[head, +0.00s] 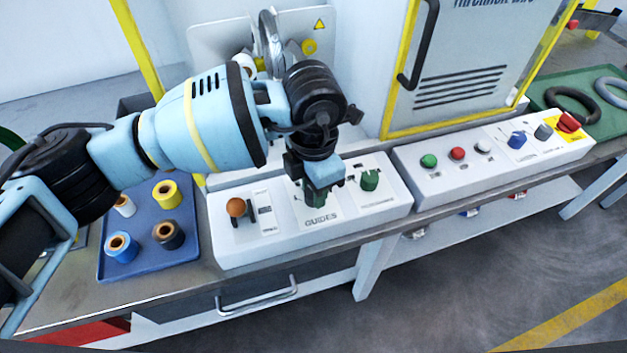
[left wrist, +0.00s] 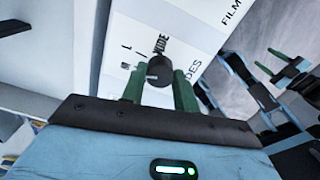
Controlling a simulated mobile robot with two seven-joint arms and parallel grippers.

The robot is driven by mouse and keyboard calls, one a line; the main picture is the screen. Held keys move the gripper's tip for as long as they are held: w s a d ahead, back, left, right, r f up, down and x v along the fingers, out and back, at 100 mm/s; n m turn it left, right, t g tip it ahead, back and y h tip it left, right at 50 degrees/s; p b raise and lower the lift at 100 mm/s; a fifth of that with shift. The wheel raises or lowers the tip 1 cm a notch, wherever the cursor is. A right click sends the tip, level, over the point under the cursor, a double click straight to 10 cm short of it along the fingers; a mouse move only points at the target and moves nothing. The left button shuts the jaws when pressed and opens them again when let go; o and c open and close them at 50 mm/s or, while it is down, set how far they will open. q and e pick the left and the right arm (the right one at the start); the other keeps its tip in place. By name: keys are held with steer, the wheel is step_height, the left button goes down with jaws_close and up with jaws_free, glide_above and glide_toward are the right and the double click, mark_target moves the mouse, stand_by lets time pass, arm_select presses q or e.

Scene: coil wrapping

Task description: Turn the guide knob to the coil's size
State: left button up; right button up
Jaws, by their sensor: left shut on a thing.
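My left gripper (head: 318,196) is lowered onto the knob above the GUIDES label on the white control panel. In the left wrist view its two green fingers (left wrist: 159,88) are shut on the dark round guide knob (left wrist: 160,70), one on each side. Marks including L and WIDE are printed around the knob; its exact setting cannot be read. In the head view the gripper hides most of the knob. A black coil (head: 572,103) and a grey coil (head: 612,90) lie on a green mat (head: 550,83) at the far right. My right gripper (left wrist: 268,62) seems open and empty, away from the panel.
A green knob (head: 369,180) is close to the right of my left gripper, and an orange-topped lever (head: 237,207) is to its left. A blue tray (head: 145,262) with several spools sits at left. Another panel (head: 440,180) with buttons stands at right. A yellow-framed door (head: 465,60) rises behind.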

arm_select(q)
steer(key=n+p, duration=0.2)
steer(key=n, duration=0.1)
steer(key=n+p, duration=0.1)
steer(key=shift+r+n, duration=0.3)
steer(key=shift+n, duration=0.1)
steer(key=n+p, duration=0.2)
steer(key=n, duration=0.1)
steer(key=n+p, duration=0.2)
steer(key=shift+w+n, duration=0.1)
steer(key=shift+n, duration=0.3)
steer(key=shift+f+n+p, duration=0.15)
steer(key=shift+n+p, duration=0.15)
steer(key=shift+n, duration=0.1)
arm_select(e)
steer(key=w+r+t, duration=0.1)
steer(key=w+r, duration=0.3)
steer(key=r, duration=0.4)
steer(key=shift+d+r+t, duration=0.3)
steer(key=shift+d+r, duration=0.05)
steer(key=shift+w, duration=0.2)
arm_select(q)
steer(key=o, duration=1)
steer(key=shift+f, duration=0.1)
arm_select(e)
steer(key=shift+a+r, duration=0.1)
